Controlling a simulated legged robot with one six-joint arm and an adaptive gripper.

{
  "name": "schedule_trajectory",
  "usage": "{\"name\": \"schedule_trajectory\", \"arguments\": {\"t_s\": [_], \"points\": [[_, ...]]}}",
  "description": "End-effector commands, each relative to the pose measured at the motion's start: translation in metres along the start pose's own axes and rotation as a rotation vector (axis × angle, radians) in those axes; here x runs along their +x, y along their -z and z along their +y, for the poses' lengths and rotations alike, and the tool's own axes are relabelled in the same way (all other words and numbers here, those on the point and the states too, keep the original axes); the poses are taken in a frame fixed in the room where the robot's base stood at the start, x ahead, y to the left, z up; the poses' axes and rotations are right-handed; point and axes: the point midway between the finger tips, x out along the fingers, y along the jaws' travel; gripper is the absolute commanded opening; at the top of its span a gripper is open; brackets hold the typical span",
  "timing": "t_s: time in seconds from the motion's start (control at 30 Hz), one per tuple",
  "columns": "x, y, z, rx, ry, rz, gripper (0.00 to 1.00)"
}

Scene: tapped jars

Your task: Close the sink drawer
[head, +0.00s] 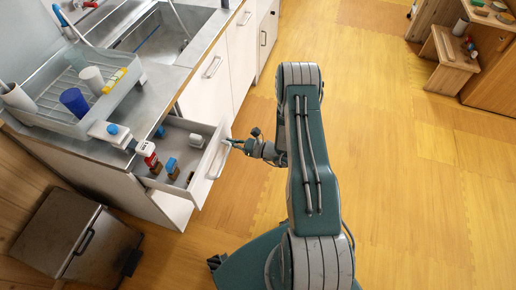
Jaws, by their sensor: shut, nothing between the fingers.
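The sink drawer (211,160) is pulled open from the white cabinet below the counter, left of my arm. Inside it are a blue-and-brown item (171,168), a red, white and brown item (151,157) and a small white item (196,140). My gripper (232,142) is shut and empty at the upper part of the drawer front, by its outer face near the handle (218,161). Whether the fingertips touch the front, I cannot tell. The sink (165,40) is in the counter above.
A dish rack (60,112) with cups stands on the counter (130,122). A metal bin (75,240) stands on the floor at the lower left. The wooden floor (420,190) right of my arm is clear. Wooden furniture (450,62) stands at the upper right.

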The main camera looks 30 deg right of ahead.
Motion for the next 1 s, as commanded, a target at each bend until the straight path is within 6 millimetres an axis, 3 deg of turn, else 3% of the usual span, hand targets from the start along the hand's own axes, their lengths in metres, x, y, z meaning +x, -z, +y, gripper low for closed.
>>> {"name": "schedule_trajectory", "arguments": {"t_s": [0.4, 0.6, 0.83, 1.0], "points": [[0.117, 0.0, 0.001, -0.002, -0.004, -0.001, 0.0], [0.164, 0.0, 0.002, -0.002, -0.003, -0.001, 0.0], [0.197, 0.0, 0.0, 0.0, -0.001, -0.002, 0.0], [0.202, 0.0, -0.001, 0.002, 0.002, -0.001, 0.0]]}}
